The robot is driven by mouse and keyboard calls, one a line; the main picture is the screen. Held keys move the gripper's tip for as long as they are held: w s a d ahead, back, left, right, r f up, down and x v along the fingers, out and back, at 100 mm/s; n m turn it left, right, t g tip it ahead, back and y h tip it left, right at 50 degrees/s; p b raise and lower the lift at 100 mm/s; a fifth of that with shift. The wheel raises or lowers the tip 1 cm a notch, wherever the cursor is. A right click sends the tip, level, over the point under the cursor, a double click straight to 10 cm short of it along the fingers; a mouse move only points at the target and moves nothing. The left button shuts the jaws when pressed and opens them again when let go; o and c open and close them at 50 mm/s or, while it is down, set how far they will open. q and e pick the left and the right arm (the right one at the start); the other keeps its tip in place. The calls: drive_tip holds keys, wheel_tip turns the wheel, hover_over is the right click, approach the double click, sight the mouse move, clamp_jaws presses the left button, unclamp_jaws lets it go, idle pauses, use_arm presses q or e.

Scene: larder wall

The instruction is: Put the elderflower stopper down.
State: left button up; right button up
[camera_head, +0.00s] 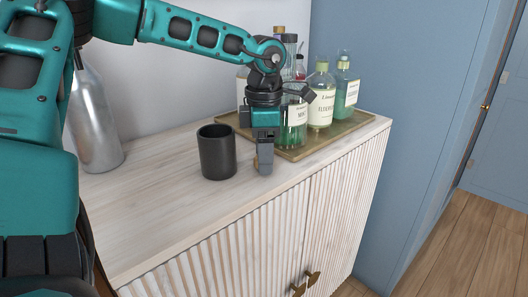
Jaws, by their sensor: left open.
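My left gripper (264,158) points straight down just right of the black cup, with its fingertips close to the cabinet top. It is open. A small tan-brown piece (256,163) shows at the fingertips, low by the wood; it may be the elderflower stopper, but it is partly hidden by the finger. A bottle with a pale label that seems to read elderflower (320,110) stands on the tray behind and right of the gripper. My right gripper is not in view.
A black cup (217,152) stands left of the gripper. A brass-coloured tray (345,129) holds several bottles, including a green one (345,92). A silver bottle (94,125) stands at the left. The wooden cabinet top (150,205) is clear in front.

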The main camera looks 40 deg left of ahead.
use_arm(q)
drive_tip(key=shift+r, duration=0.3)
wheel_tip(320, 180, up, 12)
drive_tip(key=p, duration=0.2)
drive_tip(key=shift+f+p, duration=0.15)
drive_tip(key=shift+p, duration=0.15)
